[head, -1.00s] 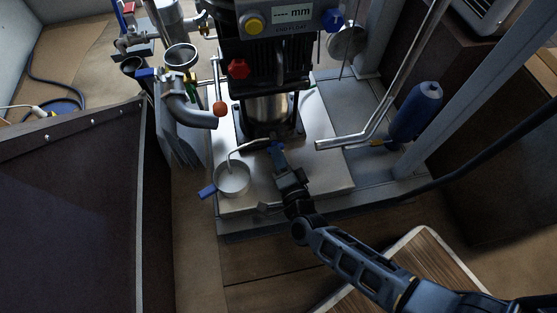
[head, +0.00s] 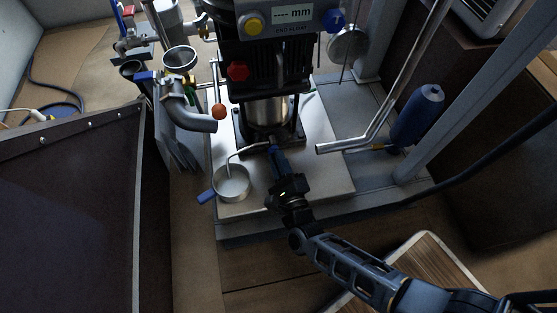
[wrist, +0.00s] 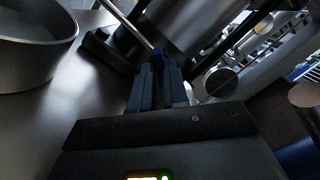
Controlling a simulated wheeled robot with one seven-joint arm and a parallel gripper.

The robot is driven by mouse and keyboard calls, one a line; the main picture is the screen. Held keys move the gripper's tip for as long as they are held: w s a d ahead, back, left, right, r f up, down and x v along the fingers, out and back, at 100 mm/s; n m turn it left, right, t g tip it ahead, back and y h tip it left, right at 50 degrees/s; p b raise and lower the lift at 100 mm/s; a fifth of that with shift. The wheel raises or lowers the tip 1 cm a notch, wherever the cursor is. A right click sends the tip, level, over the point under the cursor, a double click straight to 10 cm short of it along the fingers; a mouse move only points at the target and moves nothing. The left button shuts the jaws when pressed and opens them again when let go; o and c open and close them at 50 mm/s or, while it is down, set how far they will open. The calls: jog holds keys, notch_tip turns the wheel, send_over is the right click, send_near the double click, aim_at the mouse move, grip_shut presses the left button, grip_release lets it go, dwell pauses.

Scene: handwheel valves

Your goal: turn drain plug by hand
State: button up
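The drain plug looks like a small blue piece (wrist: 157,58) at the foot of the machine, where a thin bent metal pipe (head: 246,148) meets the base. My gripper (head: 272,146) reaches it from the front. In the wrist view my two fingers (wrist: 157,78) stand close together with the blue piece between their tips, and they look closed on it. The fingers hide most of the plug, and its angle of turn cannot be read.
A metal cup (head: 232,183) with a blue handle stands left of my gripper, under the pipe. A round metal column (head: 267,110) rises behind the plug. A bent steel pipe (head: 370,135) and a blue bottle (head: 417,115) are to the right.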

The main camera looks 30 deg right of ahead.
jog(key=o, duration=0.4)
jog(key=shift+a+r+p+v, duration=0.1)
jog(key=shift+a+p+v, duration=0.1)
jog(key=shift+v, duration=1.3)
jog(key=shift+a+r+p+v, duration=0.15)
jog(key=shift+v, duration=1.35)
jog(key=r+p+v, duration=0.1)
jog(key=v, duration=0.7)
jog(key=s+d+r+n+y, duration=0.2)
jog(key=s+r+n+y, duration=0.3)
jog(key=s+r+n, duration=0.95)
jog(key=s+d+r+n+g, duration=0.2)
jog(key=s+r+n+g, duration=0.15)
jog(key=r+n, duration=1.05)
jog(key=r+p, duration=1.6)
jog(key=p, duration=0.1)
jog(key=r+p, duration=1.7)
jog(key=shift+s+d+r, duration=0.1)
jog(key=shift+d+r, duration=0.1)
jog(key=shift+r, duration=0.05)
